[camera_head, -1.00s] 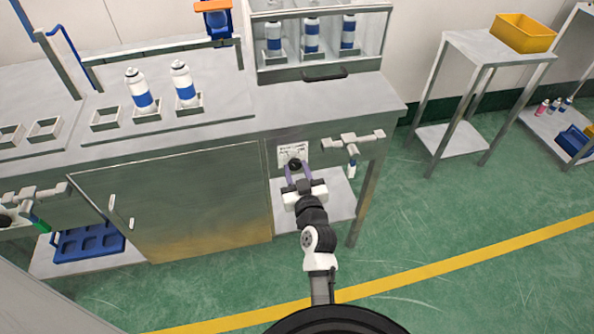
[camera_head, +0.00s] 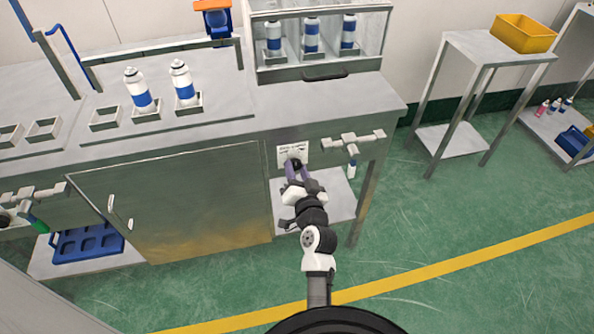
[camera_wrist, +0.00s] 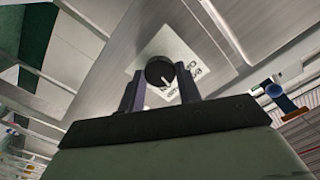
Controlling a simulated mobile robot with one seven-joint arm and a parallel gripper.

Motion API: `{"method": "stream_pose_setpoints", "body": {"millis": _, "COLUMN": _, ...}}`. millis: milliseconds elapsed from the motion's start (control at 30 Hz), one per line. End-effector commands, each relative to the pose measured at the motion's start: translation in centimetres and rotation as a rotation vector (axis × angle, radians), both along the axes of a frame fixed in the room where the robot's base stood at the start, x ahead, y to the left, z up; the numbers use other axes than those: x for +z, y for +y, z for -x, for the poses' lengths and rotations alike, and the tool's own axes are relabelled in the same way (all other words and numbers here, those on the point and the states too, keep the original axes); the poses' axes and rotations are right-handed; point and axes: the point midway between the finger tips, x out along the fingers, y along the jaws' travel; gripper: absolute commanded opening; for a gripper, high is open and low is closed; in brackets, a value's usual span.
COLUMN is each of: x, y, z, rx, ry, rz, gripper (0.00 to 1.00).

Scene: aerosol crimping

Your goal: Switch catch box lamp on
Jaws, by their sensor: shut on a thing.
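The lamp switch is a round black knob (camera_wrist: 160,72) with a white pointer line, set on a white label plate (camera_wrist: 176,52) whose print is too blurred to read. The plate also shows on the bench front in the head view (camera_head: 293,153). My gripper (camera_wrist: 160,88) is shut on the knob, one dark finger on each side of it. In the head view my gripper (camera_head: 297,172) reaches up to the plate and partly hides the knob. The catch box with its bottles (camera_head: 312,38) stands on the bench above; I cannot make out its lamp.
A pipe valve (camera_head: 353,141) sticks out just right of the plate. A cabinet door (camera_head: 180,200) is to the left. Two bottles stand in holders on the bench (camera_head: 330,97). A side table (camera_head: 480,45) with a yellow bin (camera_head: 524,32) is at the right.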

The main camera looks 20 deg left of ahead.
Motion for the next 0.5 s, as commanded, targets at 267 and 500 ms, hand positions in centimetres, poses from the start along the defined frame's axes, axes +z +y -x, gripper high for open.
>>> {"method": "stream_pose_setpoints", "body": {"millis": 267, "x": 0.17, "y": -0.08, "z": -0.09, "rx": -0.003, "ry": 0.119, "rz": -0.179, "gripper": 0.11}}
{"method": "stream_pose_setpoints", "body": {"millis": 500, "x": 0.17, "y": -0.04, "z": -0.08, "rx": -0.002, "ry": 0.184, "rz": -0.277, "gripper": 0.11}}
